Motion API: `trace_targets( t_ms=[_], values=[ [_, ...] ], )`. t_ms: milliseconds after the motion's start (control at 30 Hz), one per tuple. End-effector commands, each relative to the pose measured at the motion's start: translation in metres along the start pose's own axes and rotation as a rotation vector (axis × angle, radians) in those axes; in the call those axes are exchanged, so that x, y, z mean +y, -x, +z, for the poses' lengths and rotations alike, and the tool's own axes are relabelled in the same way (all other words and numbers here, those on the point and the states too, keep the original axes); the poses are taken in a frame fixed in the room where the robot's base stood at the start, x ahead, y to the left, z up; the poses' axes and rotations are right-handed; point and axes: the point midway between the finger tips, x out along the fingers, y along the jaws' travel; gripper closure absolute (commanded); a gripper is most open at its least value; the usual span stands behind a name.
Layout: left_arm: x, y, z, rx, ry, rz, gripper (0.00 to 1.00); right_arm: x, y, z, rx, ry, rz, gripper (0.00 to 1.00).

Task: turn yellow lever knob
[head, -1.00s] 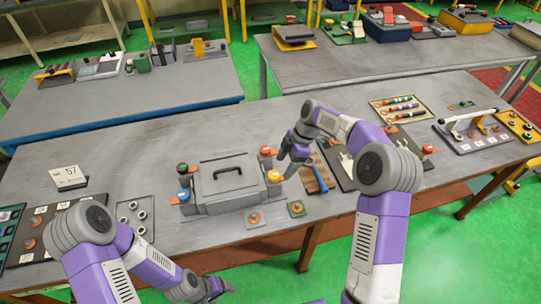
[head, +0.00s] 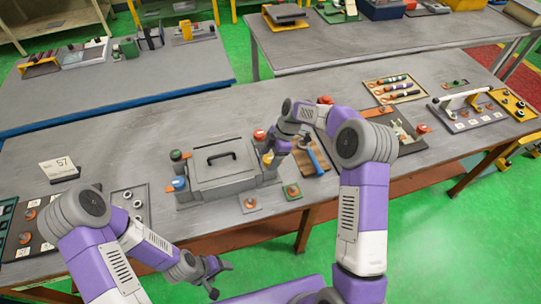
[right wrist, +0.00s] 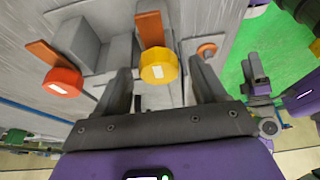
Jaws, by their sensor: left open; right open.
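The yellow lever knob (right wrist: 158,66) shows in the right wrist view between the two spread fingers of my right gripper (right wrist: 162,85). It has a white mark on its face and sits on an orange lever. In the head view the yellow knob (head: 267,158) is at the right side of a grey box (head: 222,178), partly hidden by my right gripper (head: 272,154). The right gripper is open around the knob; I cannot tell whether it touches. My left gripper (head: 216,277) is open and empty in front of the table, away from the box.
A red knob (right wrist: 63,82) on another orange lever stands beside the yellow one. A hammer (head: 314,158) lies right of the box. Small plates (head: 249,204) lie in front.

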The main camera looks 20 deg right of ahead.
Motion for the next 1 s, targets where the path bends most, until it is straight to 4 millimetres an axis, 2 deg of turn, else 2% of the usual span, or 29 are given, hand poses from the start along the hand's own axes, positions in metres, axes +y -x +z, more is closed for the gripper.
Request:
trace_targets(
  t_ms=[67, 400, 767, 1000],
  values=[
    [0.000, 0.000, 0.000, 0.000, 0.000, 0.000, 0.29, 0.000, 0.000, 0.000, 0.000, 0.000, 0.000, 0.32],
    [0.000, 0.000, 0.000, 0.000, 0.000, 0.000, 0.29, 0.000, 0.000, 0.000, 0.000, -0.001, 0.000, 0.84],
    [-0.003, -0.007, 0.000, 0.000, 0.000, 0.000, 0.29, 0.000, -0.001, 0.001, 0.000, -0.059, 0.025, 0.84],
    [-0.008, -0.022, -0.001, 0.000, 0.000, 0.000, 0.29, -0.001, -0.001, 0.001, 0.000, -0.209, 0.089, 0.84]
  ],
)
